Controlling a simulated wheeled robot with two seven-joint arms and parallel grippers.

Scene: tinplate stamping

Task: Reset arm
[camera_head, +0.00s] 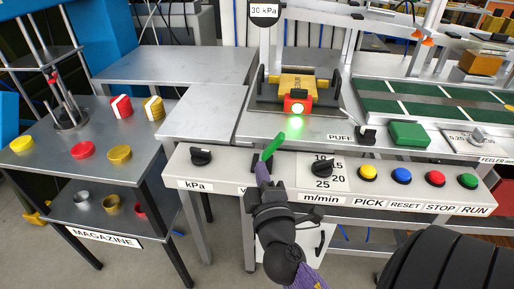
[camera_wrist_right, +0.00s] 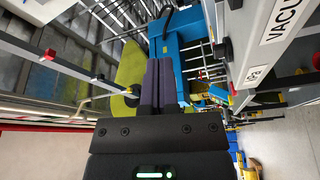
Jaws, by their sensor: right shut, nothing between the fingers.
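My right gripper (camera_head: 262,168) is in front of the control panel (camera_head: 232,163), with its purple fingers pointing up at the panel's front edge. In the right wrist view the two fingers of the gripper (camera_wrist_right: 159,64) lie side by side, shut and empty. A bright green lever (camera_head: 273,147) stands tilted just beyond the fingertips; whether they touch it I cannot tell. The gripper and wrist hide part of the label under it. My left gripper is not in view.
The panel carries a kPa knob (camera_head: 201,156), an m/min knob (camera_head: 321,168) and several coloured buttons. A magazine table (camera_head: 52,160) with coloured round pieces stands at left.

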